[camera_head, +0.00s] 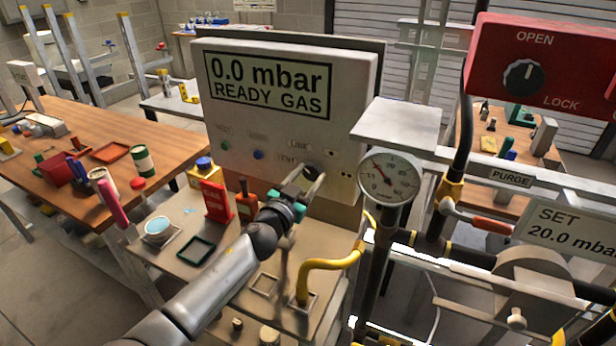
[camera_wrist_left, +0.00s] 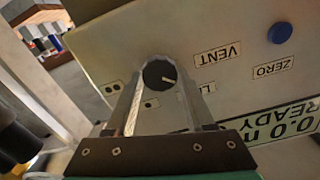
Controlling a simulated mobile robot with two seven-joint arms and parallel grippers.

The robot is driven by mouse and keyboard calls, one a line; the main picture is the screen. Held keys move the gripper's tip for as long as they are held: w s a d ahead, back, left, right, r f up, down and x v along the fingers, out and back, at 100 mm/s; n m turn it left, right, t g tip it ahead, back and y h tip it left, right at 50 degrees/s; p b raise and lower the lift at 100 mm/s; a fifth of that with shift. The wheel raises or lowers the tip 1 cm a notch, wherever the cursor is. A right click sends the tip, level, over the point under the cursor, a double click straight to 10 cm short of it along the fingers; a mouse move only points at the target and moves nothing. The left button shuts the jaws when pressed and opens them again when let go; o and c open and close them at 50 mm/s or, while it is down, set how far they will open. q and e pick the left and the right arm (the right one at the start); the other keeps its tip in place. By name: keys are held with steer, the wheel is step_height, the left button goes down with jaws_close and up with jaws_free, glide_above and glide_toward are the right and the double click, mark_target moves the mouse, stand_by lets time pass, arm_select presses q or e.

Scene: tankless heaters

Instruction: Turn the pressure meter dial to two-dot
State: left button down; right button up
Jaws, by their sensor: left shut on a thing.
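The pressure meter (camera_head: 265,120) is a pale box with a screen reading "0.0 mbar READY GAS". Its black round dial (camera_wrist_left: 158,73) is at the box's lower right. In the left wrist view, where the panel appears upside down, the dial's white pointer points right, toward the lettered labels. My left gripper (camera_head: 309,178) is shut on the dial, one finger on each side. It also shows in the left wrist view (camera_wrist_left: 158,80). Small dot plates (camera_wrist_left: 112,87) lie on the other side of the dial. The dial is mostly hidden by my fingers in the head view. My right gripper is out of view.
A round gauge (camera_head: 390,178) on a pipe and a yellow hose (camera_head: 328,264) are close right of my gripper. A red OPEN/LOCK box (camera_head: 550,65) is upper right.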

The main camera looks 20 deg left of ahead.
arm_select(q)
steer(key=m, duration=1.1)
steer(key=shift+f+m, duration=0.1)
steer(key=shift+m, duration=0.3)
steer(key=m, duration=0.5)
steer(key=shift+m, duration=0.3)
steer(key=m, duration=0.6)
steer(key=shift+f, duration=0.1)
steer(key=shift+c, duration=1.3)
jaws_free()
